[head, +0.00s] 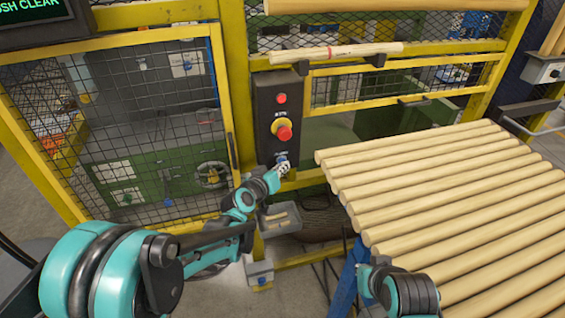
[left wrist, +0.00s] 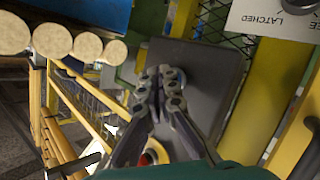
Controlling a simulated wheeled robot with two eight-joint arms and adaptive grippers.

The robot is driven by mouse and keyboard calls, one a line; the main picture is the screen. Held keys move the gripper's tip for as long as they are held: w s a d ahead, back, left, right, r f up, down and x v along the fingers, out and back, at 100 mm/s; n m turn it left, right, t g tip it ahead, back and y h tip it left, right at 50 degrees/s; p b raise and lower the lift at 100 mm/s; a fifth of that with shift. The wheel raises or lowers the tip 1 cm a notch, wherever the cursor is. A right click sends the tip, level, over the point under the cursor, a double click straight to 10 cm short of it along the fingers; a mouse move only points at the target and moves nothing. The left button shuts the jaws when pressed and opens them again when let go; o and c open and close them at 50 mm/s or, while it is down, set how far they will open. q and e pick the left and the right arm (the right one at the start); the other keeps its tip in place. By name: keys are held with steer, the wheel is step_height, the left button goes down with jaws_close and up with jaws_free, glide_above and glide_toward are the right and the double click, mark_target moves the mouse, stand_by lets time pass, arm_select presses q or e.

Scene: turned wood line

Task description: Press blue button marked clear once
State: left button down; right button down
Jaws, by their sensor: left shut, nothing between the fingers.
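A dark control box (head: 265,112) on a yellow post carries a red button (head: 281,98), a red knob on a yellow collar (head: 284,131) and, lowest, the blue button (head: 281,157). My left gripper (head: 283,168) is shut and empty, its fingertips right at the blue button and partly covering it. In the left wrist view the shut fingertips (left wrist: 160,76) lie over the box face, and a bit of the blue button (left wrist: 181,76) shows beside them. Whether they touch it I cannot tell.
Several pale wood rods (head: 430,190) lie on a rack to the right of the box. A mesh gate in a yellow frame (head: 222,95) stands to its left. A small grey tray (head: 280,218) sits below the box. A green-lettered display (head: 40,12) is at top left.

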arm_select(q)
steer(key=shift+w, duration=0.15)
stand_by(0.4)
steer(key=shift+s+d, duration=0.15)
steer(key=shift+s, duration=0.6)
steer(key=shift+s, duration=0.1)
steer(key=s, duration=0.1)
steer(key=s+d, duration=0.1)
steer(key=s, duration=0.2)
steer(key=shift+s+d, duration=0.3)
stand_by(0.5)
steer(key=s+a+f+g+y, duration=0.1)
steer(key=s+a+g+y, duration=0.2)
steer(key=s+a, duration=0.6)
steer(key=s+a+f+g+y, duration=0.1)
steer(key=s+a+g+y, duration=0.2)
steer(key=s+a, duration=0.5)
steer(key=s, duration=0.9)
steer(key=shift+a+f, duration=0.35)
steer(key=shift+f, duration=0.05)
